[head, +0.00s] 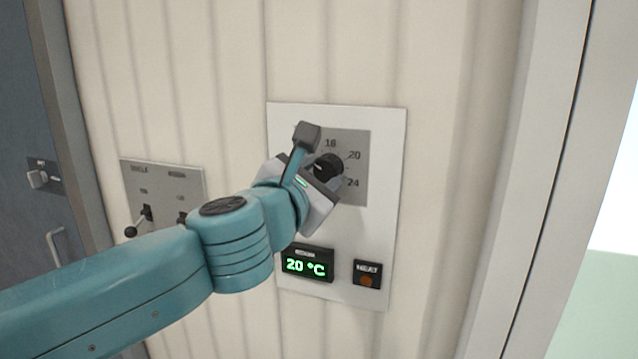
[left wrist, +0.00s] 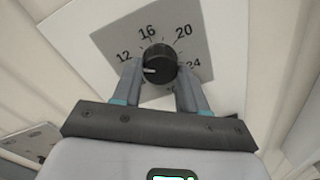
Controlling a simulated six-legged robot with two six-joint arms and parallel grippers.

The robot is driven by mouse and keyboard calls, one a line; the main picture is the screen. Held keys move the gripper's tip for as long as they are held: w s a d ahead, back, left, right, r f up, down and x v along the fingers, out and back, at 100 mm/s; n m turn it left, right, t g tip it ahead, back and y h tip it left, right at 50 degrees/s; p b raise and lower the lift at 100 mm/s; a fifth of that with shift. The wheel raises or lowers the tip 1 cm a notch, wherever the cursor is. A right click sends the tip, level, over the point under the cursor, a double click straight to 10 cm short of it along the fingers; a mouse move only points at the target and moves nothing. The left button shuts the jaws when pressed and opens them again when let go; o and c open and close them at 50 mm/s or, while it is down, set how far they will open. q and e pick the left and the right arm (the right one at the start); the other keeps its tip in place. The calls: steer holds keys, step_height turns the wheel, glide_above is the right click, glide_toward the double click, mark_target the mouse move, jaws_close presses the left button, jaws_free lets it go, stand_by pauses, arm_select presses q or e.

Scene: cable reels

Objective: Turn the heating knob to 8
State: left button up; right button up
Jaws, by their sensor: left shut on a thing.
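The black heating knob (head: 328,165) sits on a grey dial plate (head: 357,140) on a white wall panel. In the left wrist view the knob (left wrist: 161,60) is between the two fingers of my left gripper (left wrist: 159,72), which is shut on it. The knob's white pointer line points left and slightly down, just below the 12. The marks 12, 16, 20 and 24 show; the left finger covers the dial below 12, and no 8 is visible. In the head view my left gripper (head: 322,178) reaches the knob from the left. My right gripper is not in view.
Below the knob, a green display (head: 307,264) reads 20 °C. Beside it is a HEAT box (head: 367,274) with an orange round part. A grey switch plate (head: 163,188) with levers is on the left. A dark door (head: 30,110) stands far left, and a pale frame is at right.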

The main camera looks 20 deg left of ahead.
arm_select(q)
steer(key=n+b, duration=0.3)
steer(key=n, duration=0.3)
steer(key=shift+f, duration=0.2)
steer(key=n+b, duration=0.1)
steer(key=n, duration=0.2)
steer(key=shift+d+n+b, duration=0.1)
steer(key=shift+n+b, duration=0.25)
steer(key=shift+n, duration=0.05)
steer(key=shift+r+n+b, duration=0.1)
steer(key=shift+n+b, duration=0.5)
steer(key=shift+n, duration=0.8)
steer(key=o, duration=1.1)
steer(key=shift+c, duration=0.2)
steer(key=s+a+b, duration=0.1)
steer(key=s+b, duration=0.1)
steer(key=s, duration=1.4)
steer(key=shift+s, duration=0.15)
